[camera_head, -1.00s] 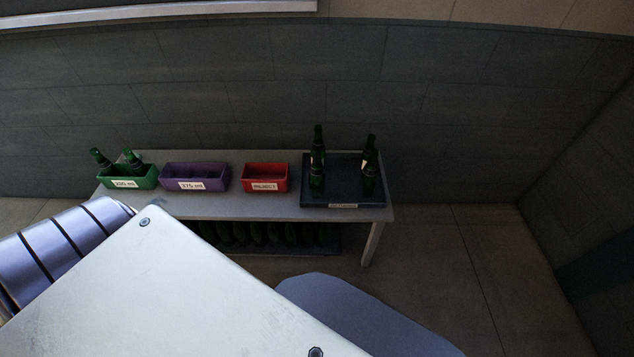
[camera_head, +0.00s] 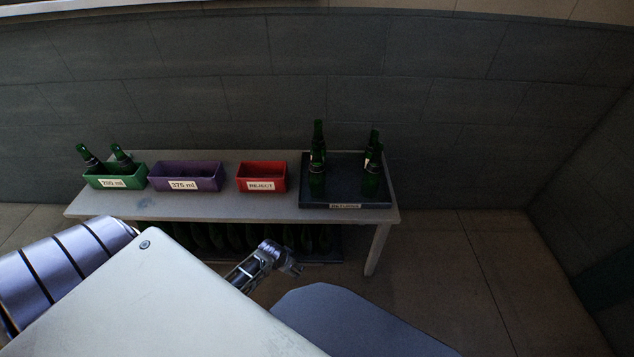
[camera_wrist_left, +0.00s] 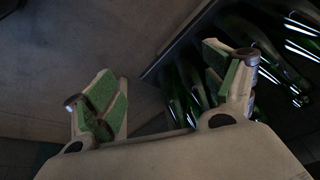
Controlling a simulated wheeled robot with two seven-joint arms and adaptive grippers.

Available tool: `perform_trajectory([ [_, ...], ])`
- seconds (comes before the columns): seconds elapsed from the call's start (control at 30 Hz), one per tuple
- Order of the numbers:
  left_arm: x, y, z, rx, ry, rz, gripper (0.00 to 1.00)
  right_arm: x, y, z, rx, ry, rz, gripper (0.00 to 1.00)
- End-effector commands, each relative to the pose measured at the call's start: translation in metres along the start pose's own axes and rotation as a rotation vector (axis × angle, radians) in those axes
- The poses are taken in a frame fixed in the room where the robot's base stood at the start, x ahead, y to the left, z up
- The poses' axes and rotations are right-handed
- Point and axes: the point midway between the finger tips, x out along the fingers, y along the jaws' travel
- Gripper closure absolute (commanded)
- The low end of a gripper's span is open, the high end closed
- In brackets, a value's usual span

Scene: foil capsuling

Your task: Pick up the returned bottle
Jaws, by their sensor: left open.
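Several green bottles stand upright on a dark tray (camera_head: 345,203) at the right end of the table; its label is too small to read surely. A front bottle (camera_head: 316,183) is at the tray's left and another (camera_head: 371,181) at its right, each with one behind it. My left gripper (camera_head: 292,268) is in front of the table and below its top, well short of the tray. In the left wrist view its green-padded fingers (camera_wrist_left: 165,100) are wide apart with nothing between them. My right gripper is not in view.
On the table (camera_head: 225,207) stand a green bin (camera_head: 115,183) holding two leaning bottles, a purple "375 ml" bin (camera_head: 187,184) and a red "REJECT" bin (camera_head: 262,184).

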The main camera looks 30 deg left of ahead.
Motion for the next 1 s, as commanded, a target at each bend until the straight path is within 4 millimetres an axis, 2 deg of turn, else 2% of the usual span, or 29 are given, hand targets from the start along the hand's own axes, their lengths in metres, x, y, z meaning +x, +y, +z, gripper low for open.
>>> perform_trajectory([
  [0.2,-0.028,-0.008,-0.039,-0.001,0.043,0.005,0.16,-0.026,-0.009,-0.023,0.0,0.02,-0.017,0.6],
  [0.5,-0.077,-0.013,-0.077,0.014,0.092,0.014,0.16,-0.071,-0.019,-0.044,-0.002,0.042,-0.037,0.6],
  [0.7,-0.104,-0.013,-0.09,0.029,0.114,0.016,0.16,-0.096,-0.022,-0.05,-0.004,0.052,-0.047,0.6],
  [1.0,-0.132,-0.012,-0.101,0.056,0.144,0.031,0.16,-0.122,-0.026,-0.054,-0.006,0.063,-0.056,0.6],
])
